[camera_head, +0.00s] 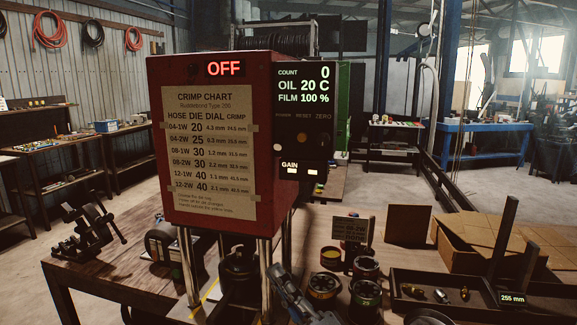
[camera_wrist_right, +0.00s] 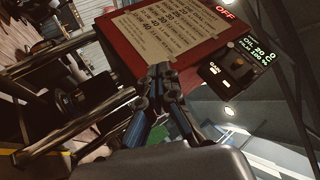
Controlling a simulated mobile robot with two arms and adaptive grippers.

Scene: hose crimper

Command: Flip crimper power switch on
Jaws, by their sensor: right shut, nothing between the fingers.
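The red crimper (camera_head: 228,140) stands on the wooden table with a lit red OFF sign (camera_head: 226,68) and a crimp chart on its front. A black control box (camera_head: 304,110) is on its right side, showing count 0, oil 20 C and film 100 %. The box has a dark knob (camera_wrist_right: 237,65) and small pale lights; I cannot tell which part is the power switch. My right gripper (camera_head: 275,270) is shut and empty, low in front of the crimper, below and apart from the control box. It also shows in the right wrist view (camera_wrist_right: 160,72). My left gripper is out of view.
Several round dies (camera_head: 323,288) stand right of my right gripper. A black tray (camera_head: 430,305) with fittings and a cardboard box (camera_head: 475,240) lie farther right. A dark vise-like tool (camera_head: 88,228) is on the left. Chrome posts (camera_head: 188,265) stand under the crimper head.

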